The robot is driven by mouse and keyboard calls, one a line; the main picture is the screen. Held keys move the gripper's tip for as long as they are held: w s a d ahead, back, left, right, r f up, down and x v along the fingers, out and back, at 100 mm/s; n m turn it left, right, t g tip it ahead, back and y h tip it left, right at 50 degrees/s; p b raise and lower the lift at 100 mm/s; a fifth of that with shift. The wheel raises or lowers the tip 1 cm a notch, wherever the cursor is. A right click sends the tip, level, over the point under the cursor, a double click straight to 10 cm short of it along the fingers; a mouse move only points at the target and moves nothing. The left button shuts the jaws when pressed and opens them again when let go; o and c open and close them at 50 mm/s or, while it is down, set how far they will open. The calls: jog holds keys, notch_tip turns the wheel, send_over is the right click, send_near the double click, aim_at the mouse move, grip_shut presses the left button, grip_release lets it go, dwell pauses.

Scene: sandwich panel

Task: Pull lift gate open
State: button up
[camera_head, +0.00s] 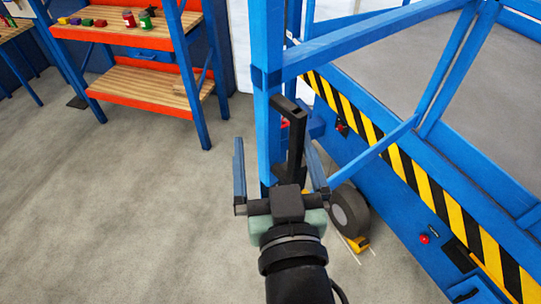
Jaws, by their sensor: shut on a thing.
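The blue lift (395,170) stands at the right, with a black-and-yellow striped edge. Its lift gate shows as blue rails around an upright blue post (267,120) at the centre. A black bar-shaped handle (296,145) stands beside the post. My gripper (274,142) reaches up from the bottom centre, with one finger on each side of the handle and the lower post. It is shut on the black handle, though the exact contact is hard to see. The lower end of the handle is hidden by my gripper's body.
A dark wheel (348,212) sits under the lift, right of my gripper. An orange and wood shelf (150,85) with small coloured items stands at the back left. The grey floor (110,210) at the left is clear. Red buttons (424,238) sit on the lift's side.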

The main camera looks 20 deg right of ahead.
jog(key=shift+s+a+r+y+p, duration=0.15)
jog(key=shift+s+a+y+p, duration=0.05)
jog(key=shift+s+a+p, duration=0.25)
jog(key=shift+s+a+r+y+p, duration=0.15)
jog(key=shift+s+a+y+p, duration=0.15)
jog(key=shift+p, duration=0.25)
jog(key=shift+s+a+f+p, duration=0.1)
jog(key=shift+s+a+p, duration=0.3)
jog(key=shift+s, duration=0.3)
jog(key=shift+c, duration=0.5)
jog(key=a+r+t+y+b, duration=0.1)
jog(key=a+r+t+b, duration=0.2)
jog(key=r, duration=0.5)
jog(key=a+r+n+t+y+b, duration=0.1)
jog(key=a+r+t+b, duration=0.2)
jog(key=r, duration=0.6)
jog(key=a+r+n+t+b, duration=0.1)
jog(key=a+r+t+b, duration=0.2)
jog(key=r+b, duration=0.3)
notch_tip(320, 180, up, 2)
jog(key=shift+a+r+t+y, duration=0.25)
jog(key=shift+t+y, duration=0.15)
